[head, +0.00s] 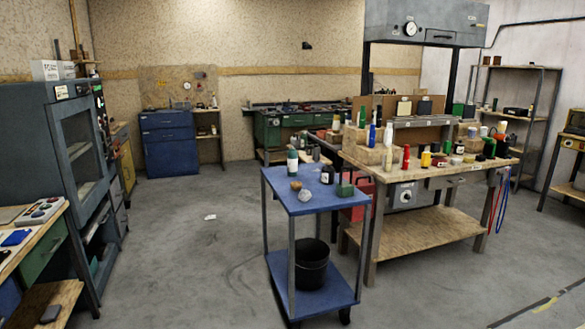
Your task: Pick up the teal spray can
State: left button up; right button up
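Neither of my grippers is in view.
The cart top also holds a brown lump (296,185), a grey lump (304,196), a dark bottle (327,175) and a green block (344,189). A black bucket (312,268) stands on its lower shelf. A cluttered workbench (440,178) stands right. Floor left of the cart is mostly clear.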

aim_at(291, 154)
jog(key=i+j+z, duration=0.25)
jog(key=i+j, duration=0.75)
jog(key=j, duration=0.15)
